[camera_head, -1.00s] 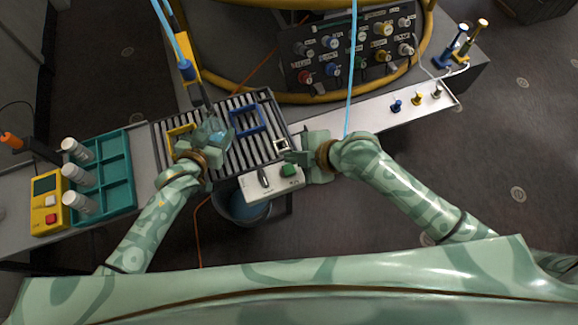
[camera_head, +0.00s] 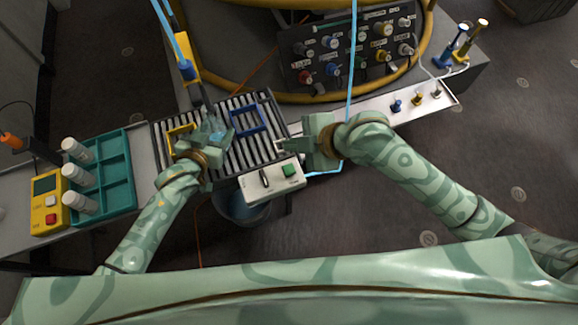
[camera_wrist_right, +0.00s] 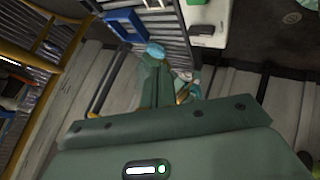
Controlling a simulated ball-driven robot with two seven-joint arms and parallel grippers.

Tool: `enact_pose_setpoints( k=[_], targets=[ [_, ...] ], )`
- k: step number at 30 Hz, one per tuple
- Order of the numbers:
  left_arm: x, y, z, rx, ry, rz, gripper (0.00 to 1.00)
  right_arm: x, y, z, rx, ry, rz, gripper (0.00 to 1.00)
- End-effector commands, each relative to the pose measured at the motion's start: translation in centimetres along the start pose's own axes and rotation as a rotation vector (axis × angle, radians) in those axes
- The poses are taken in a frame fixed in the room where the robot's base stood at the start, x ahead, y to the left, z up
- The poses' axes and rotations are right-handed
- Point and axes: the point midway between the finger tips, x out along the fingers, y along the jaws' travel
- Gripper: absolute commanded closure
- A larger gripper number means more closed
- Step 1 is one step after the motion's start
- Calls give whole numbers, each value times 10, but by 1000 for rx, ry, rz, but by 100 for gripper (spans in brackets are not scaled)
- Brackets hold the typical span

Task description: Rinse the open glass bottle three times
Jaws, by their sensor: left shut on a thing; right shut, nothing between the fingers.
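The glass bottle (camera_head: 216,138), pale blue and see-through, is in my left gripper (camera_head: 212,132) over the slatted rack. The gripper is shut on it and hides much of it. A dark nozzle (camera_head: 199,95) on a yellow holder points down close above the bottle; I cannot tell whether they touch.
The slatted rack (camera_head: 263,148) carries a blue frame (camera_head: 248,121) and a yellow frame. A bucket (camera_head: 238,208) stands below. At left are a teal tray (camera_head: 118,178), white-capped vials and a yellow meter (camera_head: 48,203). A blue hose (camera_head: 351,70) hangs by my right arm.

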Motion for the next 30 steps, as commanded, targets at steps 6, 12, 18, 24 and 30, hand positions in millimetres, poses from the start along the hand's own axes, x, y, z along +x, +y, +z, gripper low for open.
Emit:
enact_pose_setpoints(
  k=[6,12,18,24,30],
  targets=[
    [0,0,-1,0,2,0,69,-8,6,-6,0,-2,0,100],
    [0,0,-1,0,2,0,69,-8,6,-6,0,-2,0,100],
    [-8,7,1,-2,2,1,69,-14,10,-10,-3,-2,4,100],
    [-23,17,6,-1,2,0,69,-22,16,-15,-8,-2,11,100],
    [-38,28,13,-1,2,0,69,-28,21,-20,-11,-2,15,100]
  ],
)
